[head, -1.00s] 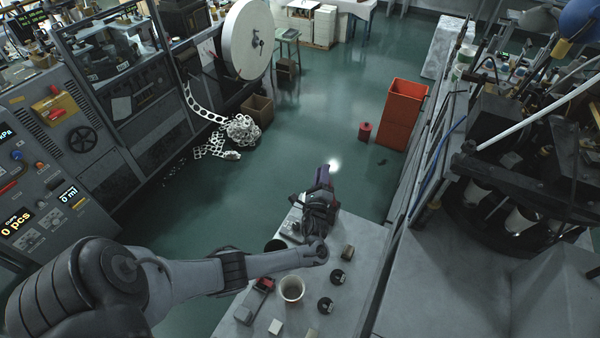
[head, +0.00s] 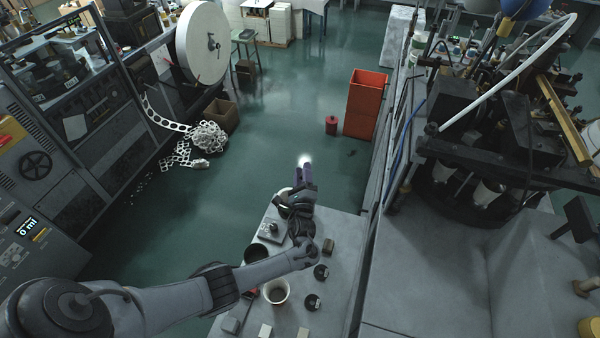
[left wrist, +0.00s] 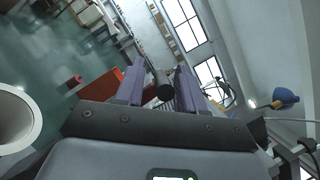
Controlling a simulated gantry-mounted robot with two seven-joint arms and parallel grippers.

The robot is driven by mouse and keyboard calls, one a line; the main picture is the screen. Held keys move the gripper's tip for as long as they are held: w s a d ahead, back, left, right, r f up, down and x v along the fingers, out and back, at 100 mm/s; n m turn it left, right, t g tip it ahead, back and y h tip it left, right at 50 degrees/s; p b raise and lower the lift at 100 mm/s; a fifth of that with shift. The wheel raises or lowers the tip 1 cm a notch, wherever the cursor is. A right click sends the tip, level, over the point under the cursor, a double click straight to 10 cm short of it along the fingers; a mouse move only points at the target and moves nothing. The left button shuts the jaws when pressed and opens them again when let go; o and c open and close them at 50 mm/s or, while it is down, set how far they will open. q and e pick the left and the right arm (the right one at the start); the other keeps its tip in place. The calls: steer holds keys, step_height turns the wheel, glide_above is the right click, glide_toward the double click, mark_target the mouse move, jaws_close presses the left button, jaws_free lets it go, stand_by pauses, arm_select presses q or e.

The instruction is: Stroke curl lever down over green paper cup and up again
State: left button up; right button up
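My left gripper (head: 304,168) hangs over the far end of the grey bench, its purple fingers pointing away from me. In the left wrist view the fingers (left wrist: 160,86) stand apart. A dark rod with a round end (left wrist: 164,91) shows between them, with gaps on both sides; I cannot tell whether it is the curl lever. A pale cup-like rim (head: 284,195) shows just left of the gripper, partly hidden by it. A large pale round opening (left wrist: 14,118) is at the left edge of the wrist view. I cannot make out a green cup for sure. My right gripper is out of view.
On the bench (head: 342,240) stand a white cup (head: 276,291), a dark round pot (head: 257,252), black discs (head: 321,271) and small blocks. A machine with white cups (head: 489,190) is at right. A red bin (head: 366,103) stands on the floor beyond.

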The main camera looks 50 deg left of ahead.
arm_select(q)
steer(key=shift+s+a, duration=0.1)
steer(key=shift+a, duration=0.05)
steer(key=shift+s, duration=0.15)
steer(key=v, duration=1)
steer(key=shift+d, duration=0.4)
steer(key=shift+s, duration=0.1)
